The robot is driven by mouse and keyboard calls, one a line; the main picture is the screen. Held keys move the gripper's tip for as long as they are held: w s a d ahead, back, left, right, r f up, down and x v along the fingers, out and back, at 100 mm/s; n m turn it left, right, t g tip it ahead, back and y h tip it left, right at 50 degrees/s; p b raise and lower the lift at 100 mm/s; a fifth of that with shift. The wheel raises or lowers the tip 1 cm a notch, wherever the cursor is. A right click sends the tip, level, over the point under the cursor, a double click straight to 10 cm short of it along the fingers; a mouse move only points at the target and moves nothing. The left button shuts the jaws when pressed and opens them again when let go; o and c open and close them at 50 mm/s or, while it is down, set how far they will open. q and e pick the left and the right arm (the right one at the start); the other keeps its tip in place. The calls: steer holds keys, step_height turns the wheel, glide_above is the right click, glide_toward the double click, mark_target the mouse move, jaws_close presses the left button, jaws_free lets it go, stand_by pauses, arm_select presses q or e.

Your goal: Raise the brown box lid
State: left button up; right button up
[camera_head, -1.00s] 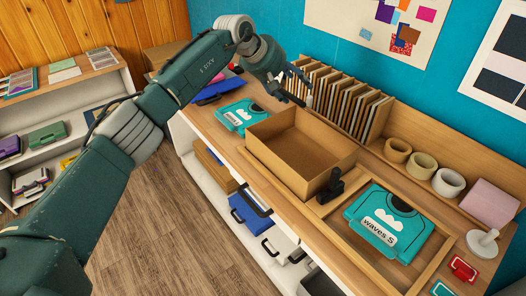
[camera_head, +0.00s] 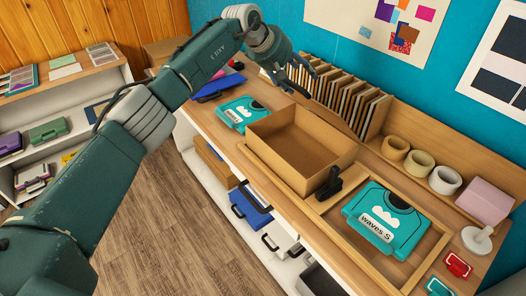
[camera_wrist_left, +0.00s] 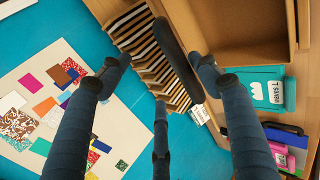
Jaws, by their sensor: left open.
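The brown box (camera_head: 300,160) stands on the workbench with its top open and its inside bare. A thin brown panel (camera_head: 335,118), which looks like its lid, shows edge-on along the back side; most of it is hidden. My left gripper (camera_head: 307,86) is open and empty above the box's back left corner, in front of the upright boards. In the left wrist view the fingers (camera_wrist_left: 162,64) are spread on either side of the box's back edge. A long dark bar (camera_wrist_left: 180,58) lies between them; I cannot tell what it is. My right gripper is not in view.
Upright boards (camera_head: 350,100) stand close behind the box. A black-handled tool (camera_head: 327,184) stands at its front right corner. A teal case (camera_head: 385,220) lies in a wooden frame to the right, another (camera_head: 240,113) to the left. Rolls (camera_head: 420,164) line the back.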

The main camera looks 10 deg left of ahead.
arm_select(q)
steer(key=v, duration=0.9)
stand_by(0.3)
steer(key=shift+d, duration=0.1)
